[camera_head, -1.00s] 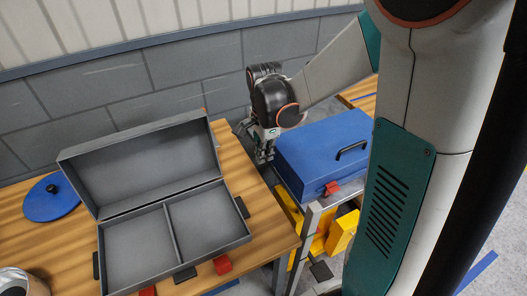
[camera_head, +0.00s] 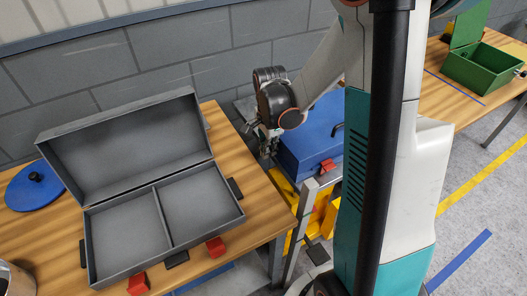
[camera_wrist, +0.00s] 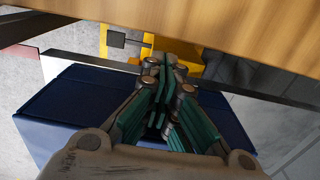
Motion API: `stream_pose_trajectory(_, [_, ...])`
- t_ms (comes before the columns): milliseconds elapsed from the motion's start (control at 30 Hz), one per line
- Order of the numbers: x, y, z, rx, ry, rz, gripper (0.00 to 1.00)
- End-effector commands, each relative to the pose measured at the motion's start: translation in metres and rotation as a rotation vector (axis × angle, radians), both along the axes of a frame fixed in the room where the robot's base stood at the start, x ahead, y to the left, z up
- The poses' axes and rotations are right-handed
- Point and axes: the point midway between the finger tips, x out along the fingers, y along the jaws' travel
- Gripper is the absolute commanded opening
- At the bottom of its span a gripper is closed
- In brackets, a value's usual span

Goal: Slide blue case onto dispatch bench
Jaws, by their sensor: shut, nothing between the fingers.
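The blue case (camera_head: 309,148) is closed, with a dark handle and a red latch on its front. It sits on a grey-topped stand (camera_head: 328,177), and my arm hides its right part. It also shows in the wrist view (camera_wrist: 62,108), below and behind my gripper. My gripper (camera_head: 268,153) is shut and empty at the case's left side, in the gap by the left wooden bench (camera_head: 262,222). In the wrist view my gripper (camera_wrist: 163,66) points toward the bench edge. Whether the fingers touch the case cannot be told. Which bench is the dispatch bench is not marked.
An open grey case (camera_head: 128,243) with two compartments and a blue round lid (camera_head: 20,192) lie on the left bench. Yellow parts (camera_head: 283,187) show around the stand. Another wooden bench (camera_head: 432,78) at the right holds an open green case (camera_head: 480,72). A grey wall stands behind.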

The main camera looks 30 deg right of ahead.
Motion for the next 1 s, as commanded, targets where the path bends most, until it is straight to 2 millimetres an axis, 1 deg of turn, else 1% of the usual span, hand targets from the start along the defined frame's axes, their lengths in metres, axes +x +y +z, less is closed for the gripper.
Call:
stream_pose_trajectory(300, [0.000,-0.002,0.000,0.000,0.000,0.000,0.00])
stream_pose_trajectory(367, [0.000,-0.006,0.000,0.000,0.000,-0.001,0.00])
stream_pose_trajectory(433, [0.000,-0.017,0.000,0.000,0.000,-0.003,0.00])
stream_pose_trajectory(567, [0.000,-0.049,0.000,-0.001,0.000,-0.006,0.00])
stream_pose_trajectory(767, [0.000,-0.103,0.000,-0.001,0.000,-0.007,0.00])
stream_pose_trajectory(1000, [-0.001,-0.174,0.000,-0.001,0.000,-0.006,0.00])
